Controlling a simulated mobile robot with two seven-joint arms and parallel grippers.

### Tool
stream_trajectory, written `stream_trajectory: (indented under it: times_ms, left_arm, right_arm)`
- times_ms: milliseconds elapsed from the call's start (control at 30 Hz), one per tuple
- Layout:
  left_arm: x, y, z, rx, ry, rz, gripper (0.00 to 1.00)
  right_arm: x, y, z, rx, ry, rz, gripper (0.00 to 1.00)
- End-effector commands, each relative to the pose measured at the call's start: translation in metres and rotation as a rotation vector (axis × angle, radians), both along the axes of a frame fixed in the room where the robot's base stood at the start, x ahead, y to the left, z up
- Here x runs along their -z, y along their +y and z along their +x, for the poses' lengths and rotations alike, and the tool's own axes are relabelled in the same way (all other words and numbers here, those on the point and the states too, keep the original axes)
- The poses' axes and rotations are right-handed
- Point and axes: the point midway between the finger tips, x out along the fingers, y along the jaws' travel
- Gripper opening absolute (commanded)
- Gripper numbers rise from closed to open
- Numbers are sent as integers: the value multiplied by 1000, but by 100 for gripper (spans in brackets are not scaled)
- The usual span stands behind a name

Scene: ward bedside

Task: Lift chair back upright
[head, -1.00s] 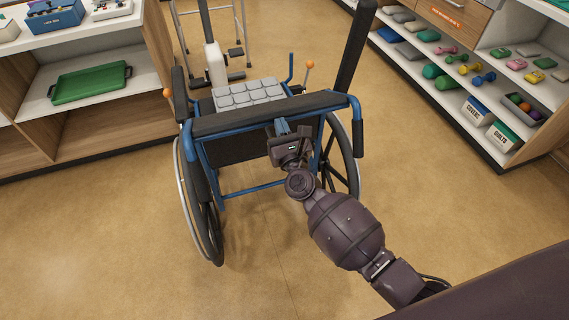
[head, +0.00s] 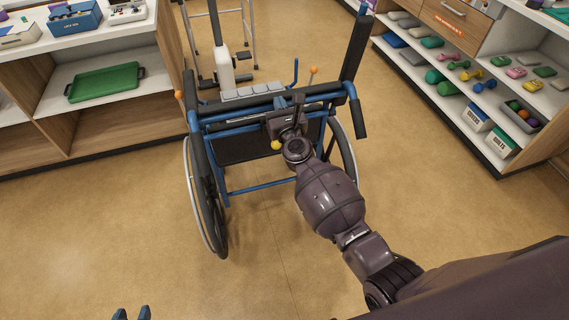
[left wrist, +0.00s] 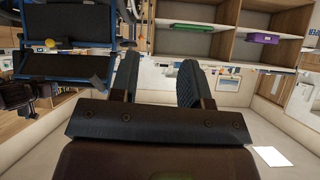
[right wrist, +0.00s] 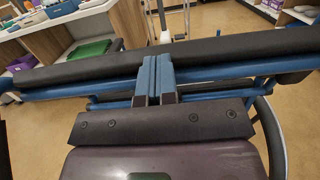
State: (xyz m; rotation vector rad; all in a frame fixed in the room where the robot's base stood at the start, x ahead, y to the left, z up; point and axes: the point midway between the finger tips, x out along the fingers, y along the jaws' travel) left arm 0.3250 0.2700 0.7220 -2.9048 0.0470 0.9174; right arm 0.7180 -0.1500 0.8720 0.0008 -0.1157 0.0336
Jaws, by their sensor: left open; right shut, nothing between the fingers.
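The wheelchair (head: 228,190) stands mid-floor with a blue frame. Its back, with a black padded top bar (head: 236,105), stretches across the chair and partly hides the grey cushion (head: 245,91). Exactly how far the back is tilted is hard to tell. My right gripper (head: 290,108) is at the middle of this bar. In the right wrist view its fingers (right wrist: 157,75) are shut together with nothing between them, against or just under the bar; contact is unclear. My left gripper (head: 132,314) is open and empty, low at the front left, apart from the chair. The left wrist view shows its spread fingers (left wrist: 157,82).
A shelf unit with a green tray (head: 103,82) stands at the left. Shelves with dumbbells (head: 459,66) and boxes (head: 475,113) stand at the right. A walker frame (head: 248,40) is behind the chair. A yellow knob (head: 277,145) shows under the bar. The front floor is clear.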

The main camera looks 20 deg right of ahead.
Motion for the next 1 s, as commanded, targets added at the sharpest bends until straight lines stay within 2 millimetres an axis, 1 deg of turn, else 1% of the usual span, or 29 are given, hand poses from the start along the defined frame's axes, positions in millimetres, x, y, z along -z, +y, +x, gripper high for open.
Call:
stream_trajectory:
  times_ms: [33,333,533,700,800,1000]
  left_arm:
    - [-4,0,0,-1,-4,0,43]
    - [6,2,-10,-5,19,1,43]
    - [11,2,-9,-2,25,3,43]
    - [7,0,-1,5,8,4,43]
    - [7,0,2,8,4,4,43]
    - [9,0,1,9,8,6,43]
  right_arm:
    - [-16,2,9,1,-13,5,0]
    - [-40,3,51,0,-8,4,0]
    - [-48,4,76,-1,-6,3,0]
    - [-52,4,92,-1,-5,1,0]
    - [-53,4,98,-1,-4,1,0]
    - [-54,4,105,0,-3,2,0]
